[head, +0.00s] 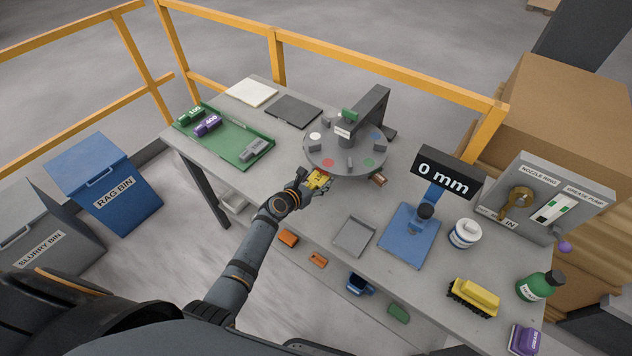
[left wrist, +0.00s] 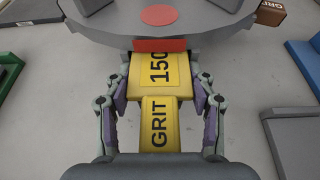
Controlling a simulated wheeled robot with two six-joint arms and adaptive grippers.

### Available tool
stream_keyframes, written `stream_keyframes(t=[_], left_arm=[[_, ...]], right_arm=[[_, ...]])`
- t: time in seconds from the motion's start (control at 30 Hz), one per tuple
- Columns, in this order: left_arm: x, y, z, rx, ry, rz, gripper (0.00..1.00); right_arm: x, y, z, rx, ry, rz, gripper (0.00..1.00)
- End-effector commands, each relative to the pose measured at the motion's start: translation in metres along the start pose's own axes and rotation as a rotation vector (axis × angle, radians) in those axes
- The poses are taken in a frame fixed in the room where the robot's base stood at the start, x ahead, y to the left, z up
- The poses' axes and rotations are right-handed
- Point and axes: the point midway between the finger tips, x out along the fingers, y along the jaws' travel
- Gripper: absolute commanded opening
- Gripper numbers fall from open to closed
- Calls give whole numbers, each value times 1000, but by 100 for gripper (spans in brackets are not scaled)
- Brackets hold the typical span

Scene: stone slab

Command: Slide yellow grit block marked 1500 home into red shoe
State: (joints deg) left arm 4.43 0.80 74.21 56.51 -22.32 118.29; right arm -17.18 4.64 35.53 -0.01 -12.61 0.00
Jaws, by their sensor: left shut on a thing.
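My left gripper (head: 316,181) is shut on the yellow grit block (head: 320,178) at the near edge of the grey round turntable (head: 345,164). In the left wrist view the block (left wrist: 159,95) lies between the two fingers (left wrist: 160,105), its black lettering reading "GRIT" and "150", with the rest cut off. The block's far end meets the red shoe (left wrist: 160,45) under the turntable rim, in line with it. A red disc (left wrist: 163,15) marks the turntable top above. How far the block sits inside the shoe is hidden. My right gripper is not in view.
A green tray (head: 228,142) with purple, green and grey blocks lies left. A brown block (head: 379,181) sits at the turntable's rim, just right of my gripper. A blue stand with a "0 mm" display (head: 443,177) and an empty grey tray (head: 355,236) stand to the right.

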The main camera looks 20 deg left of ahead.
Motion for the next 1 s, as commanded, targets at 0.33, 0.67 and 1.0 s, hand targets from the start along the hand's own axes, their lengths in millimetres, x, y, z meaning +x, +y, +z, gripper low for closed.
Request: stream_keyframes(t=[0.33,0.67,1.0], left_arm=[[-9,1,4,-1,-10,2,12],[-24,1,-2,-1,-7,2,12],[-32,1,-6,0,-7,2,12]], right_arm=[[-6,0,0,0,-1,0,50],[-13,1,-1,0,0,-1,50],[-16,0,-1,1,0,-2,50]])
